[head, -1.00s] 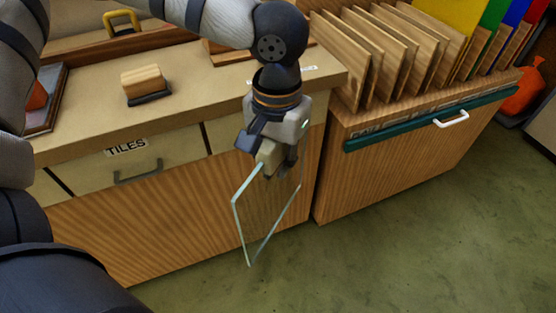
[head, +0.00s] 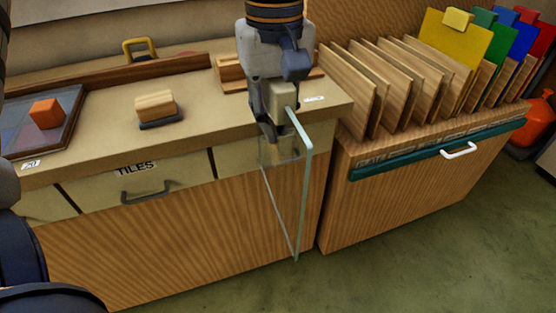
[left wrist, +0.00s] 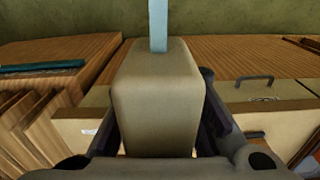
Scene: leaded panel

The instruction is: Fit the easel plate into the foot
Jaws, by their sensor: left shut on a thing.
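The easel plate (head: 303,200) is a clear glass pane with pale green edges. It hangs tilted from a beige grip block (head: 283,98) in front of the bench's right end. My left gripper (head: 272,120) is shut on this block. In the left wrist view the block (left wrist: 155,100) sits between the fingers, with the pane's pale blue edge (left wrist: 158,25) beyond it. A wooden piece (head: 231,68) on the bench behind the gripper may be the foot; the gripper hides part of it. The plate is apart from it. My right gripper is not in view.
The bench top (head: 100,140) holds a wooden block on a dark base (head: 156,108) and a framed panel (head: 20,135) with an orange block (head: 46,113). A rack of upright wooden boards (head: 400,75) stands right. Open floor (head: 430,240) lies in front.

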